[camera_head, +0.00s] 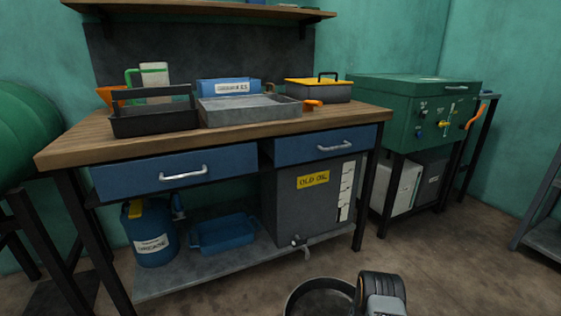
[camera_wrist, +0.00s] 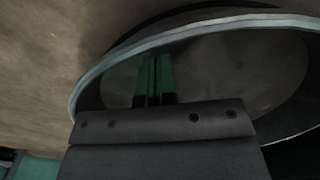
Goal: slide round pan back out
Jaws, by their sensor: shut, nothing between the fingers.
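The round pan (camera_head: 318,301) is a dark, shallow, open pan with a pale rim, on the floor at the bottom edge of the head view and partly cut off. It fills much of the wrist view (camera_wrist: 245,65), where its rim curves across the top and left. My gripper (camera_wrist: 153,62) is shut and empty. Its green fingers show against the inside of the pan in the wrist view. Whether they touch it cannot be told. In the head view my wrist covers the pan's right side and the fingertips are hidden.
The grey old oil tank (camera_head: 310,205), with a tap (camera_head: 298,242) low on its front, stands under the wooden bench (camera_head: 240,127). A blue can (camera_head: 150,235) and a blue tub (camera_head: 222,235) sit on the lower shelf. Floor right of my arm is clear.

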